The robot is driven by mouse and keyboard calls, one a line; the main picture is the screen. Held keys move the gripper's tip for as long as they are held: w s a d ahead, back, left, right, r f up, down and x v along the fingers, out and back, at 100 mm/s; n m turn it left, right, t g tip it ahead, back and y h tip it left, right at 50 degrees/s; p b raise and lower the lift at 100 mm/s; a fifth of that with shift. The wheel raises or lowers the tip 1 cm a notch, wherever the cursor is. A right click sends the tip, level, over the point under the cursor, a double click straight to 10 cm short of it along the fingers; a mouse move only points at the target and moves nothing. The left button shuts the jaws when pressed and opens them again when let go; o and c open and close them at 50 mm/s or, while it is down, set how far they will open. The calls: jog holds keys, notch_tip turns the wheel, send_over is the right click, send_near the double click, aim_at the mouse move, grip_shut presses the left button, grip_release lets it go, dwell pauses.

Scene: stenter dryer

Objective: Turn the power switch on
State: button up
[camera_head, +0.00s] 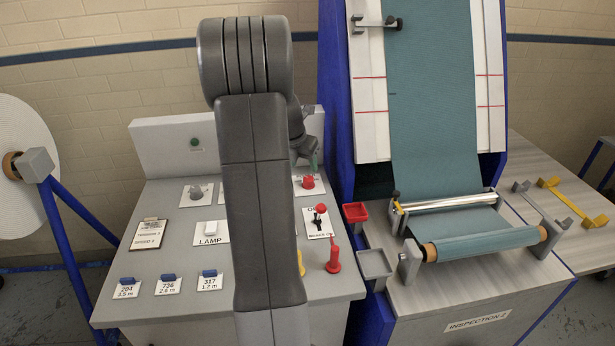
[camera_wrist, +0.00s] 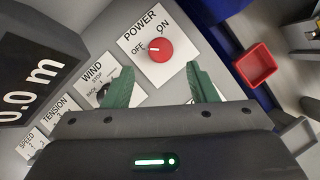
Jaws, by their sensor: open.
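The power switch (camera_wrist: 160,49) is a round red knob on a white plate (camera_wrist: 131,40) marked POWER, OFF and ON. Its white mark is on the left side, towards OFF. In the head view the red knob (camera_head: 308,182) shows just right of my arm, which hides part of its plate. My gripper (camera_wrist: 162,70) is open, with its two green fingers spread on either side and short of the knob. No contact with the knob shows. In the head view my gripper (camera_head: 314,166) is mostly hidden behind my arm, with a green finger just above the knob.
The WIND selector (camera_wrist: 103,92) is partly behind the left finger. A black display (camera_wrist: 35,65) stands at left. A red tray (camera_head: 355,212) sits right of the panel. A red-knobbed lever (camera_head: 320,211) and a red upright handle (camera_head: 333,262) stand nearer the front.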

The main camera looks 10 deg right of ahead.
aim_at(308, 178)
jog(key=x, duration=0.7)
jog(key=shift+f, duration=0.3)
jog(key=shift+c, duration=0.2)
jog(key=c, duration=0.9)
